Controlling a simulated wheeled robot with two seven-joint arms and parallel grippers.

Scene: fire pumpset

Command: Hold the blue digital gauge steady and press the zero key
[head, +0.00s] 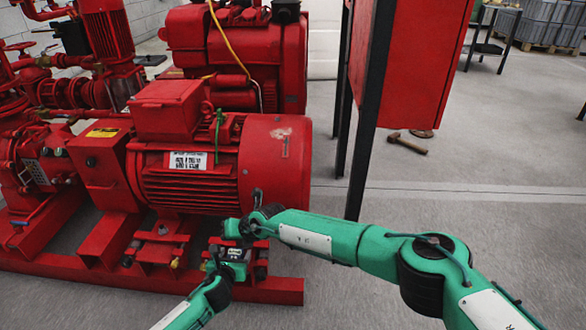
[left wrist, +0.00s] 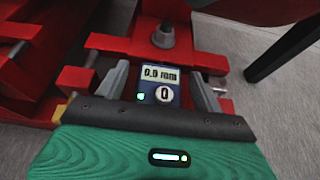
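The blue digital gauge (left wrist: 159,88) stands on the red metalwork in the left wrist view. Its display reads 0.0 mm, and the round pale zero key (left wrist: 165,94), marked 0, is below the display. My left gripper (left wrist: 158,72) is open, with one grey finger on each side of the gauge and a visible gap on both sides. In the head view, my left gripper (head: 218,268) is low at the pump frame by the small gauge. My right gripper (head: 240,228) is just above that spot; its fingers are too small and dark to tell their state.
A big red motor (head: 205,165) stands right behind the grippers on a red base frame (head: 150,278). A red cabinet (head: 420,60) on black legs is at the right.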

